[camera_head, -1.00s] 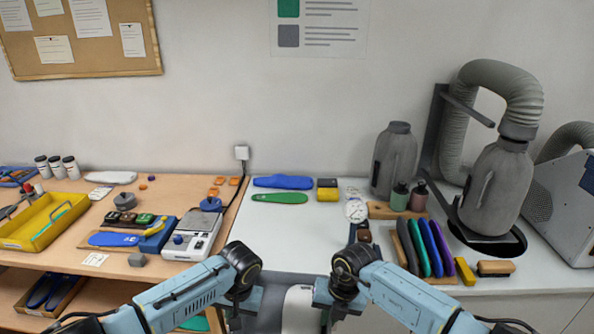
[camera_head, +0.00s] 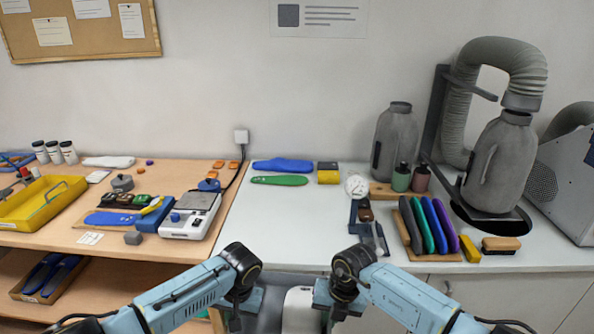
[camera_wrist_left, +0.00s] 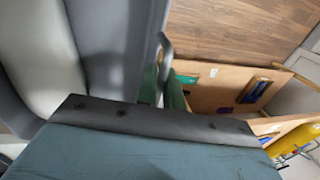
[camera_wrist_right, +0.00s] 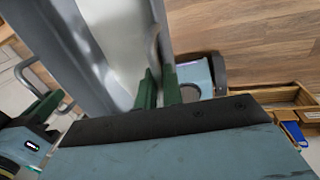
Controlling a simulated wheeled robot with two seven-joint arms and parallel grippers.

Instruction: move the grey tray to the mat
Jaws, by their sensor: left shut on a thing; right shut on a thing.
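The grey tray (camera_head: 272,314) is at the bottom middle of the head view, between my two grippers and largely cut off by the lower edge. Its grey wall shows close up in the left wrist view (camera_wrist_left: 115,45) and in the right wrist view (camera_wrist_right: 62,50). My left gripper (camera_head: 240,310) is shut on its left side, where a metal handle shows between the fingers. My right gripper (camera_head: 337,305) is shut on the handle at its right side (camera_wrist_right: 155,45). The tray is held in front of the worktop. I cannot make out which surface is the mat.
The white worktop (camera_head: 285,225) has a clear area in front. Colored insoles (camera_head: 425,225) stand in a rack to its right, beside a brush (camera_head: 500,244). A scale (camera_head: 190,215) and a yellow tray (camera_head: 40,205) are on the wooden bench at left.

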